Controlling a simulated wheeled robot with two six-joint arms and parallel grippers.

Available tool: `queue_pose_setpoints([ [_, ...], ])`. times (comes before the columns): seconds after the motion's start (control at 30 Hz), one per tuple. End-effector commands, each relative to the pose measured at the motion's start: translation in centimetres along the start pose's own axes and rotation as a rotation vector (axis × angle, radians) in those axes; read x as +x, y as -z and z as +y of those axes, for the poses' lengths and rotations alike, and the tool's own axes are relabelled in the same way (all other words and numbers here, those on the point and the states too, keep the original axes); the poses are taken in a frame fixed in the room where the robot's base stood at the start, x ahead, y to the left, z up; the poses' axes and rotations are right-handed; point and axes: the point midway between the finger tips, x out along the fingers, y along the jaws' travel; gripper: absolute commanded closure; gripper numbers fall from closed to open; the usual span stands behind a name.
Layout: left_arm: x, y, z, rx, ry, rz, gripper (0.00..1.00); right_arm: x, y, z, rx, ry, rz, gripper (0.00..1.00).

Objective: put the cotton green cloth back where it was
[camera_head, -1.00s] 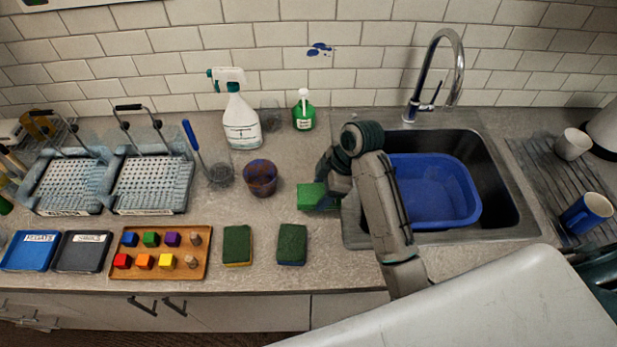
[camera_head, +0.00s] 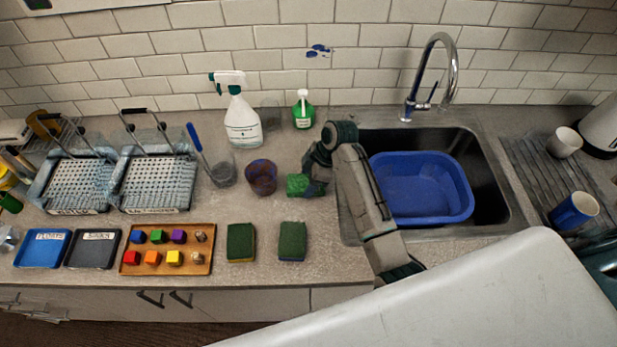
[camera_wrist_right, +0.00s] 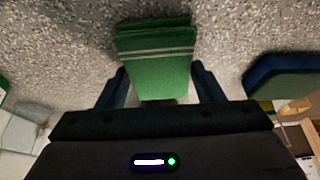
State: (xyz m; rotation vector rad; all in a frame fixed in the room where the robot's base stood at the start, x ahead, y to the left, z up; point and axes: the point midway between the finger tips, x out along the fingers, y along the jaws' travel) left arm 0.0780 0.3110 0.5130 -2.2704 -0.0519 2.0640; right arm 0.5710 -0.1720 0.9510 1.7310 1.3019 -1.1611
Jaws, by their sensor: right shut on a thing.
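The folded green cloth (camera_head: 296,185) is beside the purple-brown cup (camera_head: 262,177), left of the sink. My right gripper (camera_head: 308,187) is shut on it. In the right wrist view the cloth (camera_wrist_right: 158,70) shows two pale stripes and sits between the two fingers (camera_wrist_right: 160,88) above the speckled counter. It appears raised off the counter, but how high is hard to tell. My left gripper is in neither view.
Two green-topped sponges (camera_head: 240,242) (camera_head: 291,241) lie near the front edge. A spray bottle (camera_head: 241,120), a green soap bottle (camera_head: 303,110) and a glass with a blue-handled brush (camera_head: 222,172) stand behind. A blue basin (camera_head: 465,205) sits in the sink. Bare counter lies between cup and sponges.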

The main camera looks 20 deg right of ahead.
Motion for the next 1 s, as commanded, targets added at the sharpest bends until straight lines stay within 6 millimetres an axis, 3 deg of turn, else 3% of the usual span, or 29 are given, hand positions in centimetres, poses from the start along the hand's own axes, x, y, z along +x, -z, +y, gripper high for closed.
queue_pose_setpoints([
  [0.03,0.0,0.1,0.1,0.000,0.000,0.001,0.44,0.1,0.0,0.0,0.000,0.000,0.000,0.57],
  [0.07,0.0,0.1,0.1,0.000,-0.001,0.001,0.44,0.1,0.0,0.0,0.000,0.000,0.000,0.35],
  [0.17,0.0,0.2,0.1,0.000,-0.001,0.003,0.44,0.1,0.0,0.0,0.000,0.000,0.000,0.17],
  [0.57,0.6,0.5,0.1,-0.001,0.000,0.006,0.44,-0.7,0.0,0.1,-0.001,-0.003,0.001,0.17],
  [1.0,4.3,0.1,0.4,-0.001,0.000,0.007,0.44,-9.5,-0.1,0.1,-0.003,-0.006,0.000,0.17],
])
